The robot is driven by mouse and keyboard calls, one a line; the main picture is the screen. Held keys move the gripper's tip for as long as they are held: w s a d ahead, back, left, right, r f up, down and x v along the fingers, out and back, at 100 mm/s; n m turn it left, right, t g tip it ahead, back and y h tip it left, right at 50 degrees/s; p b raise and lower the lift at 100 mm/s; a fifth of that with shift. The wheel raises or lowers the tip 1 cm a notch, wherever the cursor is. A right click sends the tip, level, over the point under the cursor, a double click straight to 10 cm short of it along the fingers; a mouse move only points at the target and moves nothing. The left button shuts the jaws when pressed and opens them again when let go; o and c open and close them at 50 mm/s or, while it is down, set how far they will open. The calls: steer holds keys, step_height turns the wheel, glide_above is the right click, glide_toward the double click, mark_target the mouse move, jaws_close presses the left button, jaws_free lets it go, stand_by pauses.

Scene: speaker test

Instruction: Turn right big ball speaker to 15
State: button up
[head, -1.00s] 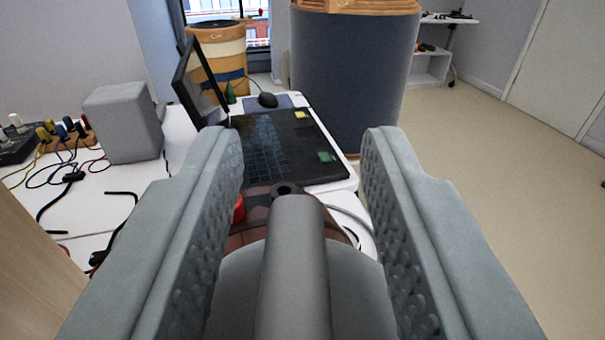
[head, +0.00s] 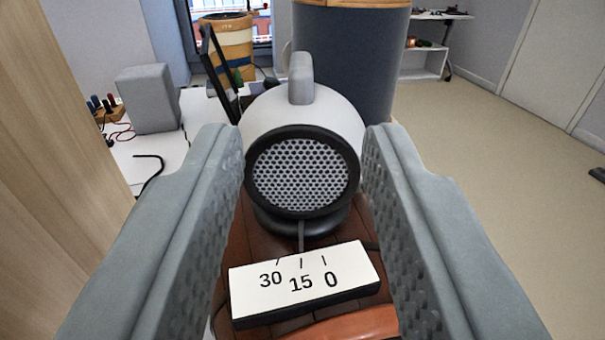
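The big ball speaker (head: 348,112) is a white ball with a grey fin on top and a round, black-rimmed grey grille facing me. It sits on a black base. A thin pointer (head: 301,238) under the grille lines up with the 15 mark, between 30 and 0, on the white scale plate (head: 352,272). My gripper (head: 303,135) is open and empty, its fingers spread to the left and right of the speaker in the picture. The fingers appear nearer to me than the ball, with no visible contact.
The speaker and plate stand on a brown leather-like surface (head: 240,262). A wooden panel (head: 50,170) rises close on the left. Behind are a white table with a grey box (head: 146,98), a dark screen (head: 219,75) and a large dark drum (head: 350,60). Open floor lies right.

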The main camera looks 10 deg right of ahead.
steer(key=s, duration=0.4)
steer(key=shift+s+a, duration=0.25)
steer(key=shift+a, duration=0.15)
steer(key=s+a+r+t+h, duration=0.1)
steer(key=s+a+r, duration=0.25)
steer(key=a, duration=0.65)
steer(key=s+a+r, duration=0.3)
steer(key=a+r, duration=0.1)
steer(key=a, duration=0.5)
steer(key=s+a+f+n+y, duration=0.1)
steer(key=s+a+y, duration=0.1)
steer(key=s+a, duration=0.5)
steer(key=s+a+f+n+g+y, duration=0.1)
steer(key=s+a+f+y, duration=0.1)
steer(key=s+a, duration=0.6)
steer(key=shift+a+f, duration=0.25)
steer(key=shift+a, duration=0.1)
